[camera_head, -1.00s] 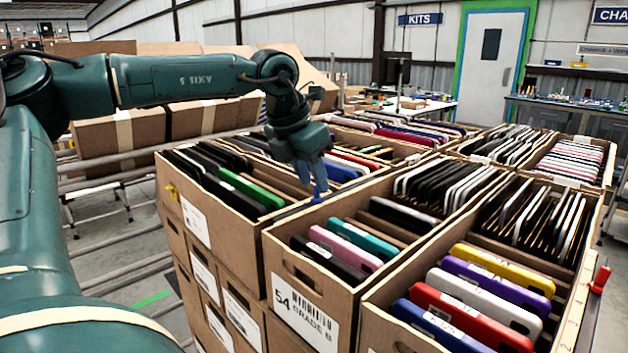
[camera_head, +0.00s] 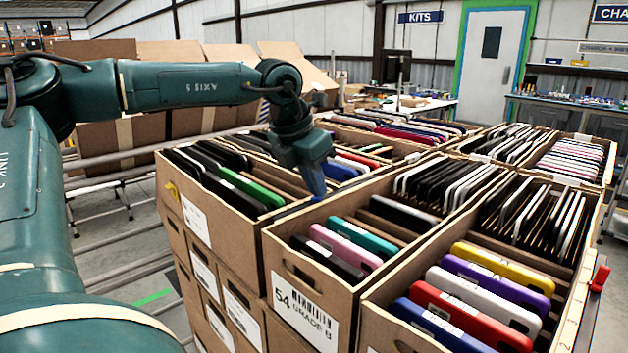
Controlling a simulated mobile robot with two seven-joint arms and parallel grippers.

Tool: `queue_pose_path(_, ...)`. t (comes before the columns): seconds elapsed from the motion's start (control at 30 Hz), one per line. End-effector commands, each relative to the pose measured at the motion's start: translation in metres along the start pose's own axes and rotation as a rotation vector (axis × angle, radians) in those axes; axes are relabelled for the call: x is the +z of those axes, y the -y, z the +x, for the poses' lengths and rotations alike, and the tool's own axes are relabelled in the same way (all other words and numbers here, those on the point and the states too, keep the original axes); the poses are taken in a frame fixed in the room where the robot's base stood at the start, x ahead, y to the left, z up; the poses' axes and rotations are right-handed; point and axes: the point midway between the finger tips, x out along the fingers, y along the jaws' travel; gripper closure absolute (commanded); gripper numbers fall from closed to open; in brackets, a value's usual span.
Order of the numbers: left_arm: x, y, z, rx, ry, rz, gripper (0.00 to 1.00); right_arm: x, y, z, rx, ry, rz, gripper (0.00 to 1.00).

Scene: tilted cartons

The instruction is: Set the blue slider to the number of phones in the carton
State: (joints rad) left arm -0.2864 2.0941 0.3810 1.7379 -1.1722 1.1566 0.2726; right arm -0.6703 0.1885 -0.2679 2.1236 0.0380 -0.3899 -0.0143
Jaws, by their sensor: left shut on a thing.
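My left gripper (camera_head: 318,180) reaches down to the rim between two cartons near the middle. Its fingers are shut on the blue slider (camera_head: 318,198), of which only a small part shows at the fingertips. The slider sits on the upper left edge of the carton labelled 54 GRADE B (camera_head: 273,252). That carton holds several phones upright in a tilted row, with a black, a pink (camera_head: 345,247) and a teal one (camera_head: 362,236) at the front. More black and white-edged phones stand further back. The scale beside the slider cannot be read. My right gripper is not in view.
A carton with a red slider (camera_head: 600,279) stands at the right. More filled cartons stand close behind. Metal rails (camera_head: 115,270) run at the left.

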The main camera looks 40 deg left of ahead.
Motion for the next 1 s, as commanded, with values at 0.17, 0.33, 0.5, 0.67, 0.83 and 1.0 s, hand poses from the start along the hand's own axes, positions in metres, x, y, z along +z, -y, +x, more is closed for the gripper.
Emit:
queue_pose_path(0.17,0.0,0.0,0.0,0.001,0.001,0.0,1.0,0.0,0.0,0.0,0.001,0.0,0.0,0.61)
queue_pose_path(0.33,0.002,-0.001,0.0,0.002,0.0,0.0,1.0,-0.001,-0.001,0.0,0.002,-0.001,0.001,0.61)
queue_pose_path(0.5,0.019,-0.002,0.005,0.007,-0.007,-0.001,1.0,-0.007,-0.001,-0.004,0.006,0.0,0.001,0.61)
queue_pose_path(0.67,0.036,-0.001,0.012,0.005,-0.002,0.0,1.0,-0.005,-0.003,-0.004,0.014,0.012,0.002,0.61)
queue_pose_path(0.83,0.04,0.0,0.015,0.002,0.002,0.001,1.0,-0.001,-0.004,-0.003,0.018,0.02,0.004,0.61)
queue_pose_path(1.0,0.04,0.0,0.015,0.001,0.003,0.001,1.0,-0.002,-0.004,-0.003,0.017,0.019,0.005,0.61)
